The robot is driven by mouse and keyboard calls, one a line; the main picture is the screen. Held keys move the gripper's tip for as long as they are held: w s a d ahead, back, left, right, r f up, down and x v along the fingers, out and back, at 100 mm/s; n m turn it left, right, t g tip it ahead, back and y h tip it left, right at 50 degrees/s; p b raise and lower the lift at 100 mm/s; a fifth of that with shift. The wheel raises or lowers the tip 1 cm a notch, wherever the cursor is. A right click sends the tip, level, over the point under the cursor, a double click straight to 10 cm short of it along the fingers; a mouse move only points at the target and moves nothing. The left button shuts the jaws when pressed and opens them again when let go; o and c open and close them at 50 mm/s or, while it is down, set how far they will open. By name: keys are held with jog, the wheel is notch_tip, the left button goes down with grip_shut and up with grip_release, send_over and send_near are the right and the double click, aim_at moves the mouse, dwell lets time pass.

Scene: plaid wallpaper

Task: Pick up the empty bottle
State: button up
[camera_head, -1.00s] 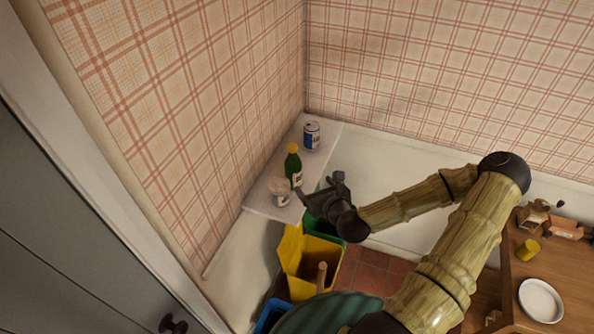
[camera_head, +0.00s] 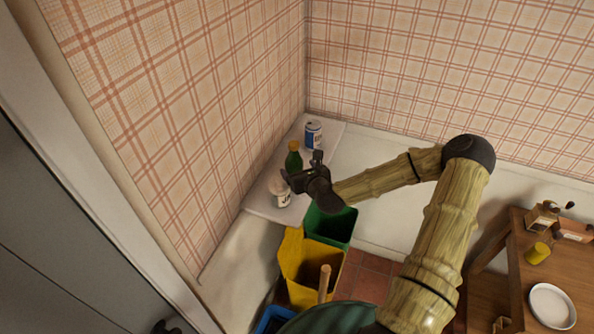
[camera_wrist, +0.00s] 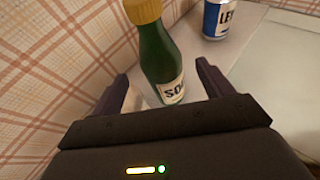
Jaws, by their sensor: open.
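The green bottle (camera_head: 293,160) with a yellow-orange cap and a white label stands upright on a white shelf (camera_head: 263,203) in the corner. In the wrist view the bottle (camera_wrist: 163,62) stands between and just ahead of the two fingers, with a gap visible on each side. My gripper (camera_head: 299,169) is open and empty, close in front of the bottle, and hides its lower part in the head view. I cannot tell whether the bottle is empty.
A blue and white can (camera_head: 313,134) stands behind the bottle, and a pale cup (camera_head: 283,197) stands in front, near my gripper. Below are a green bin (camera_head: 331,226) and a yellow bin (camera_head: 312,262). The plaid wall is close on the left.

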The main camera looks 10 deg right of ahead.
aim_at(294, 144)
jog(key=b+x, duration=0.1)
jog(key=x, duration=0.4)
jog(key=shift+w, duration=0.1)
jog(key=shift+d+r, duration=0.1)
dwell(0.3)
jog(key=c, duration=1.2)
jog(key=shift+o, duration=0.2)
jog(key=shift+r, duration=0.1)
notch_tip(294, 144, up, 10)
jog(key=b, duration=0.3)
